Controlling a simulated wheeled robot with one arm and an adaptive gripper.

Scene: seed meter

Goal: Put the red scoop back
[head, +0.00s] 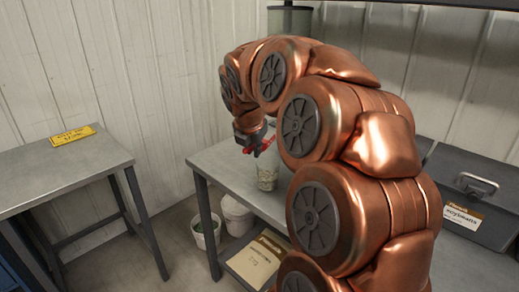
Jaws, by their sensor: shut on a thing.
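A clear jar or cup (267,180) with pale contents stands on that table, below and slightly right of the gripper. The scoop appears to be above the jar, apart from the table top. My copper arm hides much of the table and whatever stands behind it.
Two white buckets (237,214) stand on the floor between the tables. Sacks (258,262) lie on the lower shelf. A grey case (470,205) with a handle is at the right.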

